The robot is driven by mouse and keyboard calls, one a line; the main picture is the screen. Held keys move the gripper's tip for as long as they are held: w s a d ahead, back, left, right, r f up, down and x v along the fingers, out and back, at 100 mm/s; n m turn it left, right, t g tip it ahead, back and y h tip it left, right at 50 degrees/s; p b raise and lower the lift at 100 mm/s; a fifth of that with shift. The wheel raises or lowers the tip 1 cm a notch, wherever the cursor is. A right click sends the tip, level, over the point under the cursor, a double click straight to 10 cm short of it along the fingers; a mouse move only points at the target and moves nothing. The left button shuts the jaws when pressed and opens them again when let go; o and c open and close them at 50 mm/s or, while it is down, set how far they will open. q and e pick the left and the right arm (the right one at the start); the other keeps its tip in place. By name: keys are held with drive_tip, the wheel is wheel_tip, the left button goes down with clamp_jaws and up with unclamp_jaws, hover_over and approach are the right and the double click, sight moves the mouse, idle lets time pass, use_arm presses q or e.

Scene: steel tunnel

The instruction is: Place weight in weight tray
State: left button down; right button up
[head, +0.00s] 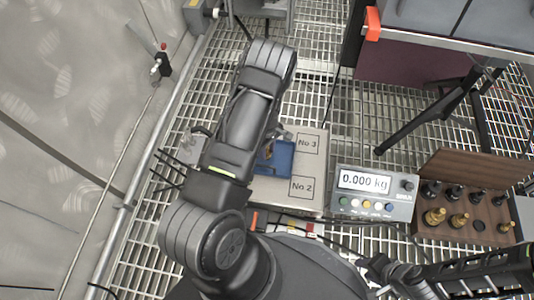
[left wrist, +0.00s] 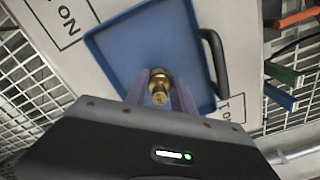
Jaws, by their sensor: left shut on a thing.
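A brass weight (left wrist: 160,80) is between the fingers of my left gripper (left wrist: 161,92), which is shut on it. In the left wrist view it is over the blue weight tray (left wrist: 120,45), which has a dark handle on one side. I cannot tell whether the weight touches the tray. In the head view the tray (head: 284,160) is partly hidden behind my left arm, and my left gripper (head: 268,148) is over it. My right gripper (head: 388,275) is low at the right; its finger opening is unclear.
The tray lies on a pale plate (head: 307,195) marked No 2 and No 3. A scale display (head: 365,181) right of it reads 0.000 kg. An open wooden box (head: 465,232) at the right holds several brass weights. Grated floor surrounds these.

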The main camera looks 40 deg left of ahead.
use_arm(q)
drive_tip(key=shift+f, duration=0.5)
drive_tip(key=shift+f, duration=0.1)
drive_tip(key=c, duration=1.1)
unclamp_jaws()
drive_tip(key=shift+o, duration=0.2)
drive_tip(key=shift+r, duration=0.5)
wheel_tip(320, 180, up, 11)
drive_tip(key=p, duration=0.4)
drive_tip(key=shift+r, duration=0.15)
